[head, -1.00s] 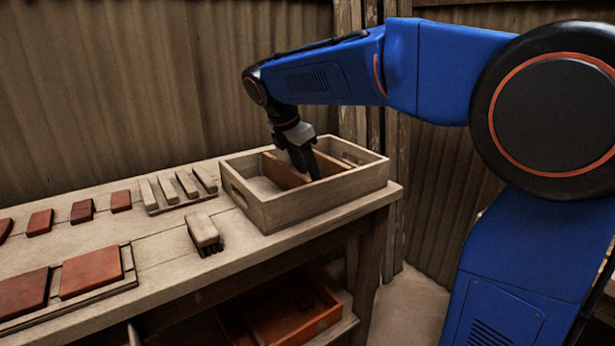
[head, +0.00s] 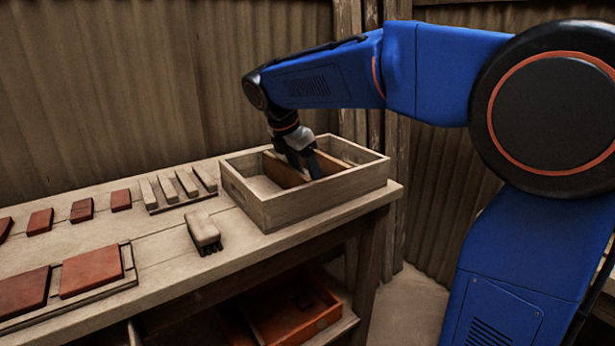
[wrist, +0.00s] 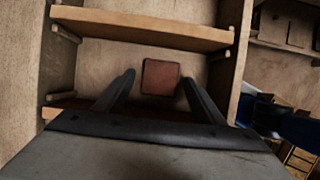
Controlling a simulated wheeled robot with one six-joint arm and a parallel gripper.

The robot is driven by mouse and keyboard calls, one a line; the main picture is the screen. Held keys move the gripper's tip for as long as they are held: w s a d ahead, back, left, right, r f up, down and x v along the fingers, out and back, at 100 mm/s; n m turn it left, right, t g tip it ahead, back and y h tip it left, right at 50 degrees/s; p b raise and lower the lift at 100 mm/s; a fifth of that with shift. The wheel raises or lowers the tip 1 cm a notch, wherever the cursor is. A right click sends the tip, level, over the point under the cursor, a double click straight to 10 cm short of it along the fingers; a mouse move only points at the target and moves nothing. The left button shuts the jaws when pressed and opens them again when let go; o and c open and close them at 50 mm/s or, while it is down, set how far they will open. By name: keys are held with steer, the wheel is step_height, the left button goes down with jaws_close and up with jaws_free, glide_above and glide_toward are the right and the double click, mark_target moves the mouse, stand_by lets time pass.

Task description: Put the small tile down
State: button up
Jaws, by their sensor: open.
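The small tile (wrist: 160,77) is a reddish-brown square. In the wrist view it lies flat on the floor of one compartment of the wooden box, between two dividers. My gripper (wrist: 157,78) is open, with one finger on each side of the tile and a visible gap at both sides. In the head view my gripper (head: 308,170) reaches down into the wooden box (head: 300,208); the tile is hidden there by the box wall and gripper.
A wooden divider (head: 284,171) stands close to my gripper. On the bench left of the box are a brush (head: 204,230), several pale blocks (head: 178,187), several small red tiles (head: 82,210) and two large red tiles (head: 91,271). An orange crate (head: 295,310) sits below.

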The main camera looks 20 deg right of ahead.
steer(key=v, duration=1.2)
